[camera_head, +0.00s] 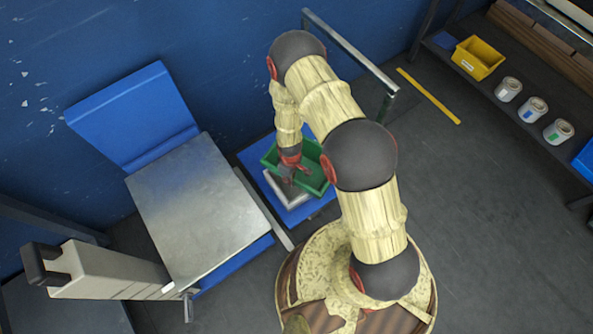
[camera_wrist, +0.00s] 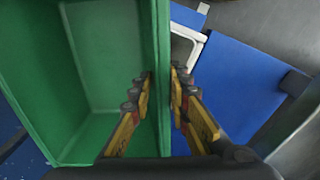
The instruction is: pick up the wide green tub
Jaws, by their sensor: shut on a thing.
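The wide green tub (camera_head: 315,183) sits over a blue surface beside the metal-topped machine in the head view. In the wrist view the green tub (camera_wrist: 105,60) fills the left side, its open inside facing the camera. My gripper (camera_wrist: 161,95) has one finger inside the tub and one outside, shut on its wall.
A white tray (camera_head: 287,199) lies beneath and beside the tub on the blue surface (camera_head: 305,212). A metal-topped machine (camera_head: 198,195) stands to the left. A metal rail frame (camera_head: 350,52) rises behind. A shelf at right holds a yellow bin (camera_head: 478,58) and several cans (camera_head: 533,109).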

